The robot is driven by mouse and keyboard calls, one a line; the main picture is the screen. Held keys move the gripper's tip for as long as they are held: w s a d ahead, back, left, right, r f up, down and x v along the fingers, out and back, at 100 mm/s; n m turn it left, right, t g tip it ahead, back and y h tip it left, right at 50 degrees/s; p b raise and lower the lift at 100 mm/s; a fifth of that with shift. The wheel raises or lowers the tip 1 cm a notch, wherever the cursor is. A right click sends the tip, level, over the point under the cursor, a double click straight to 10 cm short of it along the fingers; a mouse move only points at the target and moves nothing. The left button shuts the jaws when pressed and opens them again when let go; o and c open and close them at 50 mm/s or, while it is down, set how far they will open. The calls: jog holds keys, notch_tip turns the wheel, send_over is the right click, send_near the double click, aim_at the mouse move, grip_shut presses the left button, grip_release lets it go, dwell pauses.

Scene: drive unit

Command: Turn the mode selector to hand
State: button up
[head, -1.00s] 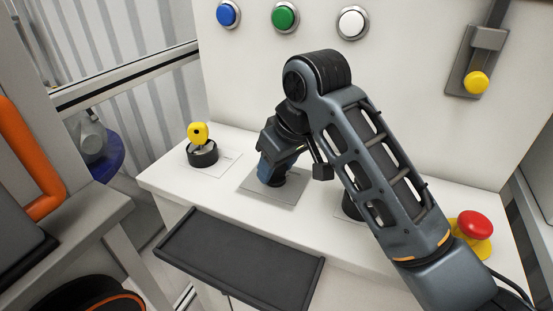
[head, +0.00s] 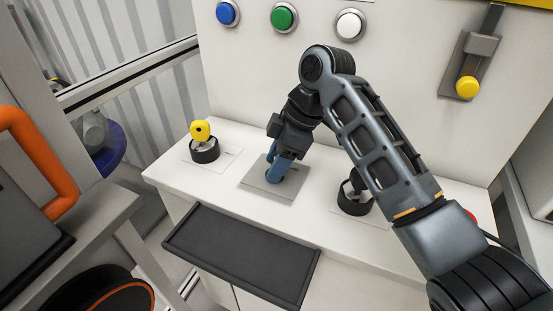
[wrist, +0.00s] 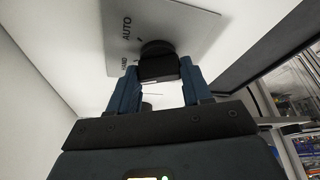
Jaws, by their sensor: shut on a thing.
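The mode selector is a black knob (wrist: 157,66) on a grey plate (head: 258,186) in the middle of the white console. In the wrist view the plate (wrist: 180,18) carries the words AUTO and HAND to the left of the knob. My gripper (head: 277,174) reaches down to the plate, and its blue fingers (wrist: 158,92) stand on either side of the knob, shut on it. In the head view the fingers hide most of the knob. I cannot tell which label the knob points to.
A yellow key switch (head: 201,133) stands left of the selector. Another black knob (head: 355,195) is to the right, partly behind my arm. Blue (head: 227,12), green (head: 283,17) and white (head: 350,24) buttons line the upright panel. A dark tray (head: 240,258) juts out in front.

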jog(key=shift+n+g, duration=0.3)
jog(key=shift+n, duration=0.5)
jog(key=o, duration=1)
jog(key=shift+o, duration=0.2)
jog(key=b+v, duration=0.1)
jog(key=v, duration=0.6)
jog(key=shift+w+r, duration=0.15)
jog(key=shift+r, duration=0.25)
jog(key=shift+d, duration=0.1)
